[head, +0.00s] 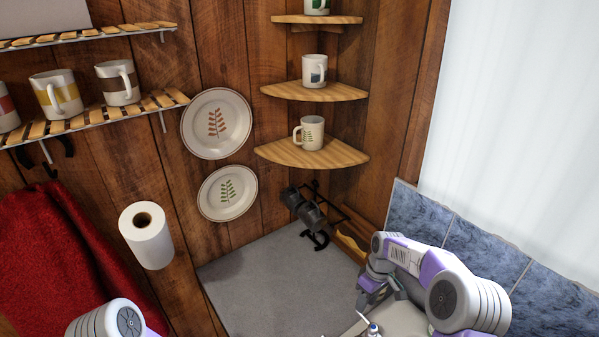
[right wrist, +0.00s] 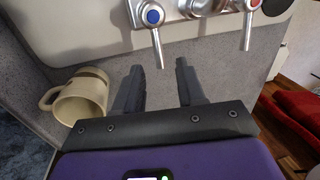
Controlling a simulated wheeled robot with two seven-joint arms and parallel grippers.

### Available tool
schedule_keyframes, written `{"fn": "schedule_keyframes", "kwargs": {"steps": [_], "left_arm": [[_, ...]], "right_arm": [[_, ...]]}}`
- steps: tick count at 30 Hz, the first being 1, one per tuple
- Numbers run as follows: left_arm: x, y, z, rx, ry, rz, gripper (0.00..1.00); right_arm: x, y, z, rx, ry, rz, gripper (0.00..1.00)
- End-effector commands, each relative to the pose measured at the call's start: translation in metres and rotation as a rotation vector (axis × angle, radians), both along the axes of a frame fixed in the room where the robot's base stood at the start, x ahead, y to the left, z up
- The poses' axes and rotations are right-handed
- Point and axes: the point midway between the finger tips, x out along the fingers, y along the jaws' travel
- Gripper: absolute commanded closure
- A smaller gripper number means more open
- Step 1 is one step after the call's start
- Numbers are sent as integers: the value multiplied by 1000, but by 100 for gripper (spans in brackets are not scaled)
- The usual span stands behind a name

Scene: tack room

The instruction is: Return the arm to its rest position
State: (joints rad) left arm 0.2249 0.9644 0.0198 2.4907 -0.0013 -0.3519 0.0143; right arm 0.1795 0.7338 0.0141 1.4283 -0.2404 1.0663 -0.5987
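My right arm comes in from the right in the head view, and its gripper (head: 366,297) is low, beside a pale surface at the bottom edge. In the right wrist view the two dark fingers of the right gripper (right wrist: 162,75) stand apart with nothing between them. A beige mug (right wrist: 72,102) is left of the fingers, apart from them. Two metal taps are just beyond the fingertips, one with a blue-marked knob (right wrist: 152,15) and one with a red-marked top (right wrist: 250,5). Only a rounded link of my left arm shows at the bottom left of the head view; its gripper is out of frame.
Corner shelves (head: 313,152) hold mugs, and two plates (head: 216,123) hang on the wooden wall. A paper roll (head: 147,236) and a red cloth (head: 60,250) are at left. Blue-grey tiles (head: 470,250) line the wall by my right arm. The grey surface (head: 270,285) has open room.

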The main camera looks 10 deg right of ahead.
Motion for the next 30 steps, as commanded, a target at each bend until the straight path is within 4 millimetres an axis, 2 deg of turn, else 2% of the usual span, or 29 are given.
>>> {"fn": "schedule_keyframes", "kwargs": {"steps": [6,7,9,18,30], "left_arm": [[0,0,7,0,0,0,55],[0,0,11,0,0,0,55],[0,0,19,0,0,0,55],[0,0,8,0,0,0,55],[0,0,7,0,0,0,55]], "right_arm": [[-6,7,-44,0,7,-1,61],[-5,6,-44,0,4,-21,61],[-2,2,-38,0,-1,-93,61],[2,-5,-1,0,-2,-92,61],[2,-6,6,0,0,-91,61]]}}
